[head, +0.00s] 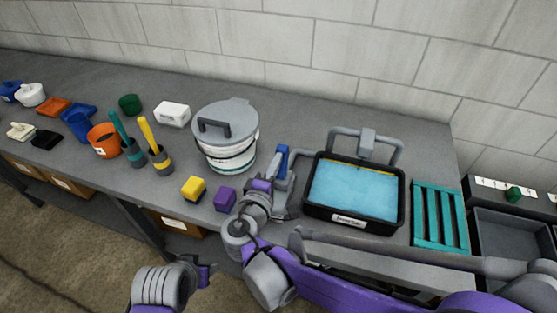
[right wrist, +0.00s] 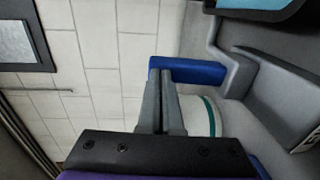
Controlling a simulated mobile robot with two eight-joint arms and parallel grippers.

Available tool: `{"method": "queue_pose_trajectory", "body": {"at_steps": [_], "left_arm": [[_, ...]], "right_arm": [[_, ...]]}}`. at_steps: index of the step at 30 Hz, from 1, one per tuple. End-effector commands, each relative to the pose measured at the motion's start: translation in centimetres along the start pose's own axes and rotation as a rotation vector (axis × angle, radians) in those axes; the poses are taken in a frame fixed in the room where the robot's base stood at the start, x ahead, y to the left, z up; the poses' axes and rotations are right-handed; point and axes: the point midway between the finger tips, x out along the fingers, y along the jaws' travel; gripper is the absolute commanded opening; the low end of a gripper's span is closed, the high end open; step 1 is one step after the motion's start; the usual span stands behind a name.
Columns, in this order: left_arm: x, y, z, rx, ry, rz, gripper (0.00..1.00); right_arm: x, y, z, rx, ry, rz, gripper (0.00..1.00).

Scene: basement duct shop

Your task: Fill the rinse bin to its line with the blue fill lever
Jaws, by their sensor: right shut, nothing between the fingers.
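The black rinse bin (head: 312,212) stands on the bench under a grey spout (head: 367,145). It holds light blue water (head: 352,188). A thin yellow line (head: 378,171) shows on its back inner wall, just above the water. The blue fill lever (head: 282,158) is upright left of the bin; it also shows in the right wrist view (right wrist: 187,73). My right gripper (head: 281,183) is shut and empty, its fingertips at the lever in the right wrist view (right wrist: 164,78). I cannot tell whether they touch. My left gripper (head: 204,274) is low in front of the bench, its fingers unclear.
A lidded white bucket (head: 229,150) stands left of the lever. A yellow block (head: 194,188) and a purple block (head: 226,199) lie near the front edge. A teal slatted rack (head: 440,217) is right of the bin. Brushes in holders stand further left.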

Motion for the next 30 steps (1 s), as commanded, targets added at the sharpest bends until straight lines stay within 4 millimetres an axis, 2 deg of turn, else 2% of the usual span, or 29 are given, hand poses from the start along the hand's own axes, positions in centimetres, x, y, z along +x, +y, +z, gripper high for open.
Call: {"method": "queue_pose_trajectory", "body": {"at_steps": [14, 24, 30], "left_arm": [[-0.2, 0.0, -0.1, 0.000, 0.001, 0.000, 0.50], [-2.4, 0.0, -2.6, 0.000, 0.024, 0.000, 0.50], [-2.2, 0.0, -2.5, 0.000, 0.023, 0.000, 0.50]], "right_arm": [[0.0, 0.1, 0.0, 0.000, 0.000, -0.012, 0.00], [2.6, 1.2, 0.0, 0.001, -0.002, -0.225, 0.00], [3.9, 0.9, 0.0, 0.000, 0.000, -0.241, 0.00]]}}
